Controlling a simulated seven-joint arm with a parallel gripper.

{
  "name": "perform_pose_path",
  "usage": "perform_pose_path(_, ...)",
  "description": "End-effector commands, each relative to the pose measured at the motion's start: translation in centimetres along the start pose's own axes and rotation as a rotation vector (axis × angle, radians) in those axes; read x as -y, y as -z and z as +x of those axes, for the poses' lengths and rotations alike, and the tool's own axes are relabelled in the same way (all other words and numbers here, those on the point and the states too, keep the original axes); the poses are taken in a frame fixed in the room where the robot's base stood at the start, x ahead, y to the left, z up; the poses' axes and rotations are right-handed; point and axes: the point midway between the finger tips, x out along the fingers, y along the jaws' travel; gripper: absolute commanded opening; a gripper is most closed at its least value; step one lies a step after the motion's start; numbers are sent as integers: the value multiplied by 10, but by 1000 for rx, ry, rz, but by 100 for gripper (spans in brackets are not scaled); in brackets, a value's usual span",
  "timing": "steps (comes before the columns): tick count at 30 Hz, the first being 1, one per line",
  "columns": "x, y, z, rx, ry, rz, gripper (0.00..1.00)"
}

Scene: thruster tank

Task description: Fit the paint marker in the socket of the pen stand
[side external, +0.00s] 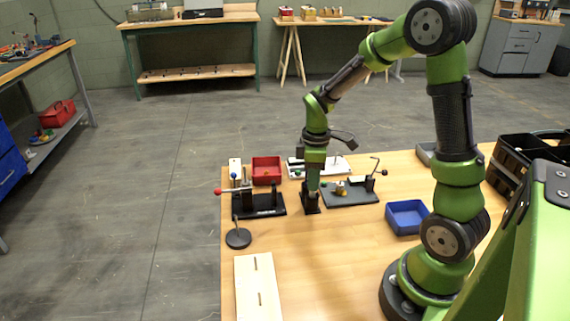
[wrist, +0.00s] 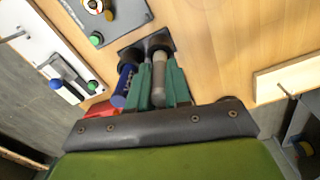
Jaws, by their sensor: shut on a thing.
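The pen stand (side external: 310,202) is a small black block on the wooden table, below my gripper (side external: 313,187). In the wrist view the stand (wrist: 132,52) shows just beyond the fingertips. My gripper (wrist: 159,82) has green fingers shut on a grey cylinder, the paint marker (wrist: 158,88). The marker's far end meets a dark round socket of the stand; how deep it sits, I cannot tell. A blue pen-like cylinder (wrist: 123,86) stands beside the left finger, at the stand's other side. In the side view the marker is hidden by the fingers.
A dark grey plate with a small fixture (side external: 350,192) lies close to the right of the stand. A black fixture with a red-knobbed lever (side external: 262,205) is to the left. A red tray (side external: 266,170) and blue tray (side external: 406,217) are nearby.

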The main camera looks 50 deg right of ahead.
Motion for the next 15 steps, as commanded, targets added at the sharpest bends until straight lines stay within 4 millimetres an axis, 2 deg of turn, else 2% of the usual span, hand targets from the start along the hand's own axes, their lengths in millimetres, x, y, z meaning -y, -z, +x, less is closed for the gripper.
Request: perform_pose_path(15, 0, 0, 12, 0, 0, 0, 0)
